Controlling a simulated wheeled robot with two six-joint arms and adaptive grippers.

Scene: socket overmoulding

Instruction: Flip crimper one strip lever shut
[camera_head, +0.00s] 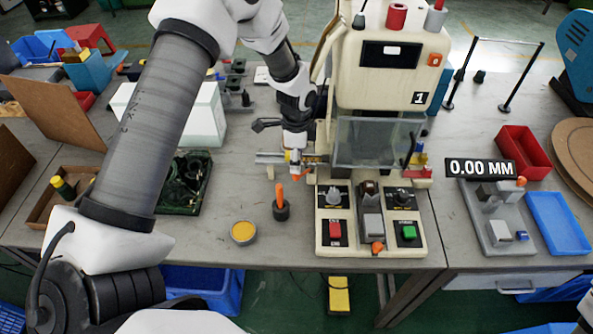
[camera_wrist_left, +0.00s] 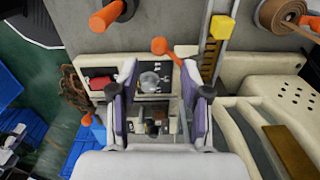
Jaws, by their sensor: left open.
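Crimper one (camera_head: 390,90) is the cream machine marked 1 in the middle of the head view. My left gripper (camera_head: 295,150) is low at its left side; my own arm partly hides it. In the left wrist view my left gripper (camera_wrist_left: 158,105) is open, its two fingers apart with nothing clearly held. A small orange-ended lever (camera_wrist_left: 160,46) shows just beyond the fingertips there, tilted and close to them; I cannot tell if they touch. A larger orange handle (camera_wrist_left: 107,17) lies farther up and left. My right gripper is out of view.
The control panel of the crimper carries a red button (camera_head: 335,231) and a green button (camera_head: 408,232). An orange-handled tool (camera_head: 280,196) stands in a dark holder, near a round yellow-filled tin (camera_head: 243,233). A clear guard (camera_head: 372,142) covers the crimper's front. Table to the left front is free.

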